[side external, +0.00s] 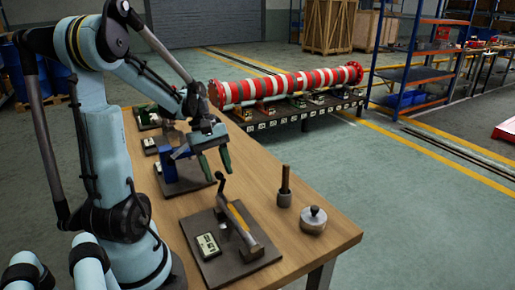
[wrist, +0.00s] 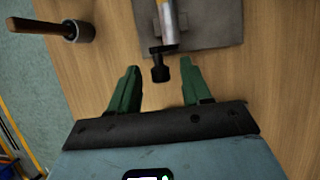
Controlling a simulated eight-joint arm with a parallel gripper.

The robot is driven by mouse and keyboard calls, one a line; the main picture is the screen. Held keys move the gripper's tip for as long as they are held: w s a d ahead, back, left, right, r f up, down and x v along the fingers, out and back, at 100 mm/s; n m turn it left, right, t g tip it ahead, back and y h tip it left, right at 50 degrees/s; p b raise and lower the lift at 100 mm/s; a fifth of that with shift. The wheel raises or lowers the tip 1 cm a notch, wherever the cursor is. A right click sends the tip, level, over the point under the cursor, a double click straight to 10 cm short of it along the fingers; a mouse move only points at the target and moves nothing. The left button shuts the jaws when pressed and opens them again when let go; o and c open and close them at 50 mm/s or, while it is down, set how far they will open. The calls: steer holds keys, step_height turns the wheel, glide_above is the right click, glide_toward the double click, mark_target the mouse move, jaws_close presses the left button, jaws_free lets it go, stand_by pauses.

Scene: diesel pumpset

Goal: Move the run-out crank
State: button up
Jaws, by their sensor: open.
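What looks like the run-out crank (side external: 239,216) is a silver and orange arm on a dark plate (side external: 190,232) at the front of the wooden bench, with a dark upright grip (side external: 220,186) at its far end. In the wrist view the crank's pale arm (wrist: 168,22) comes in from the top and its dark grip (wrist: 159,70) shows between and slightly ahead of the fingers. My gripper (side external: 218,174) is open and empty, pointing down above the bench near the grip. The green fingers (wrist: 160,68) stand apart on either side of the grip, without visible contact.
A wooden-handled tool with a metal head (side external: 284,195) and a round metal lidded piece (side external: 313,220) stand right of the plate. A blue block-like part (side external: 184,172) stands behind. A red and white striped shaft (side external: 290,85) lies on a rack beyond.

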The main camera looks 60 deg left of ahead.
jaws_close()
steer(key=shift+s+m+t, duration=0.2)
steer(key=shift+s+t, duration=0.4)
steer(key=shift+t, duration=0.35)
steer(key=shift+s+m+t, duration=0.2)
steer(key=shift+s+t, duration=0.35)
steer(key=shift+t, duration=0.4)
jaws_free()
steer(key=shift+r, duration=0.15)
